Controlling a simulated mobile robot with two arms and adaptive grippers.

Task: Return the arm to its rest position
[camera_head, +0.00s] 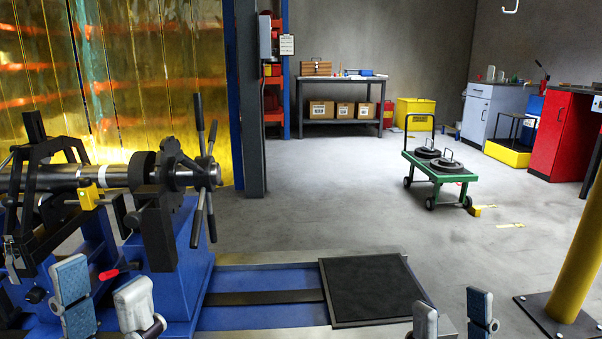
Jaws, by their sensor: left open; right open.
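My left gripper (106,303) is at the lower left of the head view, with its two padded fingers spread apart and nothing between them. It appears in front of the blue balancing machine (190,262), and I cannot tell how far apart they are. My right gripper (452,318) is at the bottom edge, right of centre. Its fingers are apart and empty, to the right of the black mat (370,290) in the picture. Both arms behind the fingers are out of view. A steel shaft (60,180) lies across the machine, with a spoked handwheel (203,172) at its right end.
A green cart (438,170) carrying dark discs stands on open floor. A yellow post (578,250) rises at the right. A grey column (247,100) stands behind the machine. A workbench (341,78) and red cabinet (562,135) are further back.

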